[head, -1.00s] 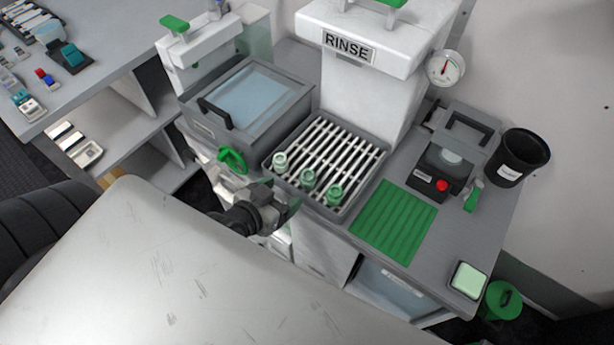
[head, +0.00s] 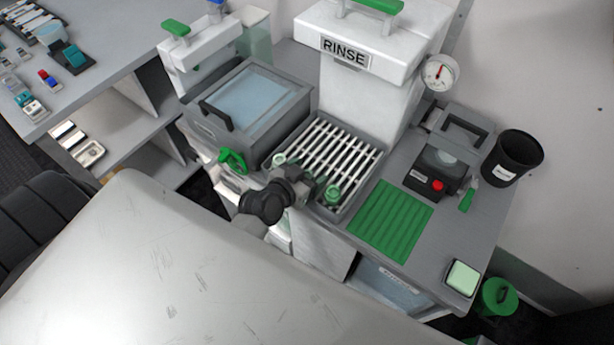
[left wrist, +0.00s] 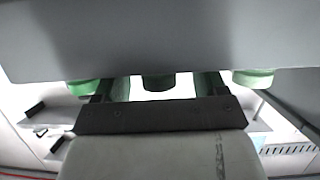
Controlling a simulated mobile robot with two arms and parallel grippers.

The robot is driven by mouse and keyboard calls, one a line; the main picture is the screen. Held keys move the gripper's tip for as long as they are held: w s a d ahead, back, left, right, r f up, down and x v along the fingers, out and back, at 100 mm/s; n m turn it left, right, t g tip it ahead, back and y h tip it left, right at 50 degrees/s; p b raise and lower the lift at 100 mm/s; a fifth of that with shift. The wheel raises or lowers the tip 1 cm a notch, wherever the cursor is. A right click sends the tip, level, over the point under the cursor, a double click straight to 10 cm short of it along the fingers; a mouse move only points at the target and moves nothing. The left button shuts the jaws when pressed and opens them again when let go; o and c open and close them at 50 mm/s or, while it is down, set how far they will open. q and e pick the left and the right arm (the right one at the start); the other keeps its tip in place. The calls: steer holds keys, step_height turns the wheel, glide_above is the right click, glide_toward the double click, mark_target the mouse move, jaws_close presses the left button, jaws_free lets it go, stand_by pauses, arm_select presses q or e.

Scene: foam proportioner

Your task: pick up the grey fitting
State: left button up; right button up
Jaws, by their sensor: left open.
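A dark grey fitting (left wrist: 158,82) shows in the left wrist view between the two fingers of my left gripper (left wrist: 157,88), with a gap on each side. Two green fittings flank it: one (left wrist: 84,87) on the left and one (left wrist: 252,78) on the right. In the head view my left gripper (head: 309,186) is open at the front edge of the slatted rack and hides the middle fitting. One pale green fitting (head: 279,159) stands to its left, and another green fitting (head: 332,194) to its right. My right gripper is not in view.
The slatted rack (head: 352,150) stands in front of the white RINSE unit (head: 352,85). A lidded grey basin (head: 250,95) is to its left. A green ribbed mat (head: 390,221), a device with a red button (head: 437,178) and a black cup (head: 513,157) are to the right.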

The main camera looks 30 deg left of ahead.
arm_select(q)
steer(key=shift+c, duration=0.4)
steer(key=c, duration=0.9)
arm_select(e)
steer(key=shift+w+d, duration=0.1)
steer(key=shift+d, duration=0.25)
arm_select(q)
steer(key=shift+r, duration=0.1)
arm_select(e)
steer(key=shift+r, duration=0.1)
